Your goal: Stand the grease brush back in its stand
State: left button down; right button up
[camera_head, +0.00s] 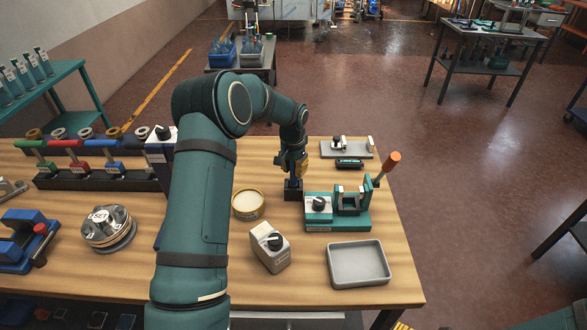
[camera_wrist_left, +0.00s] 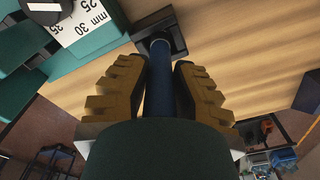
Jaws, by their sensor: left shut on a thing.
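My left gripper (camera_head: 292,172) is shut on the blue handle of the grease brush (camera_head: 292,184), above the right part of the workbench. In the left wrist view the handle (camera_wrist_left: 159,85) runs between the two ridged fingers (camera_wrist_left: 160,95), with its far end at the black square stand (camera_wrist_left: 176,32). The stand (camera_head: 293,195) is a small dark block on the wood. The brush looks upright and lined up over or in the stand; how deep it sits cannot be told. The bristles are hidden. My right gripper is not in view.
A teal fixture (camera_head: 338,223) with a dial and an orange-tipped lever stands close right of the stand. A round yellow-rimmed tin (camera_head: 248,204) is close left. A grey box with a knob (camera_head: 269,248) and an empty grey tray (camera_head: 331,270) lie nearer. Bare wood shows between them.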

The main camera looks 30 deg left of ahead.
pick_arm(q)
jog(key=shift+f, duration=0.15)
jog(key=c, duration=0.9)
grip_release()
jog(key=r, duration=1.2)
jog(key=shift+s+r, duration=0.15)
jog(key=shift+s, duration=0.1)
